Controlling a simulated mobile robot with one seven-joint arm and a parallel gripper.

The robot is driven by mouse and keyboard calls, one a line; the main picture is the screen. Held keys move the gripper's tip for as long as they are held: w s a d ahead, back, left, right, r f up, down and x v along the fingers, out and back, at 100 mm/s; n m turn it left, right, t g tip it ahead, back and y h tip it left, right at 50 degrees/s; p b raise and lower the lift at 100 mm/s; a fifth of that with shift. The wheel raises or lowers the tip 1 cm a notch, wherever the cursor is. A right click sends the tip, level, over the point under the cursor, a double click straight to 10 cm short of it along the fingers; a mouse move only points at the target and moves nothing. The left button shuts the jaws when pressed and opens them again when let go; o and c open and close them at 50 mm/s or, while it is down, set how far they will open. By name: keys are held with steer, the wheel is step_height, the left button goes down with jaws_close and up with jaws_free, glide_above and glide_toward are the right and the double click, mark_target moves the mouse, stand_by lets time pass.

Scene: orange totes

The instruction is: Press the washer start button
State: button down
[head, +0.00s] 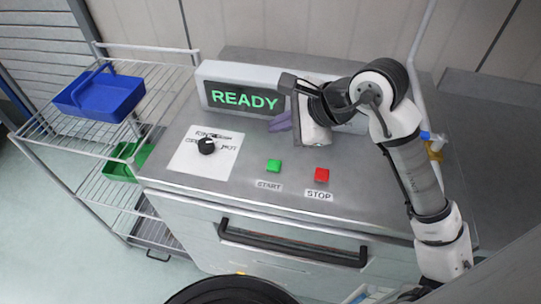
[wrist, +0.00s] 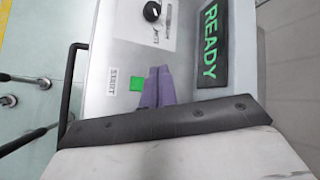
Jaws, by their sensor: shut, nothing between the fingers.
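The green start button (head: 274,165) sits on the grey washer top (head: 240,190), with a START label in front of it. It also shows in the wrist view (wrist: 136,84), just left of my purple fingers. My gripper (head: 277,123) is shut and empty, its fingertips (wrist: 159,69) close together. In the head view it is behind the green button, near the display, and apart from the button. The red stop button (head: 322,174) is to the right of the green one. The display (head: 244,96) reads READY in green.
A black knob (head: 206,146) stands on a white label at the left of the washer top. A black handle (head: 290,245) runs along the front. A wire rack (head: 85,185) at left holds a blue basket (head: 100,94) and a green bin (head: 119,167).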

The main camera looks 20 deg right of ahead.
steer(key=shift+s, duration=0.15)
steer(key=shift+f, duration=0.1)
steer(key=b, duration=0.4)
glide_above(279, 166)
step_height(279, 166, down, 8)
steer(key=shift+a+r, duration=0.1)
steer(key=shift+f+b, duration=0.4)
steer(key=shift+b, duration=0.55)
steer(key=shift+f+b, duration=0.85)
steer(key=shift+b, duration=1.15)
stand_by(1.5)
steer(key=shift+r, duration=0.15)
stand_by(0.3)
steer(key=shift+r, duration=0.75)
steer(key=shift+r+p, duration=0.7)
steer(key=shift+r, duration=1.8)
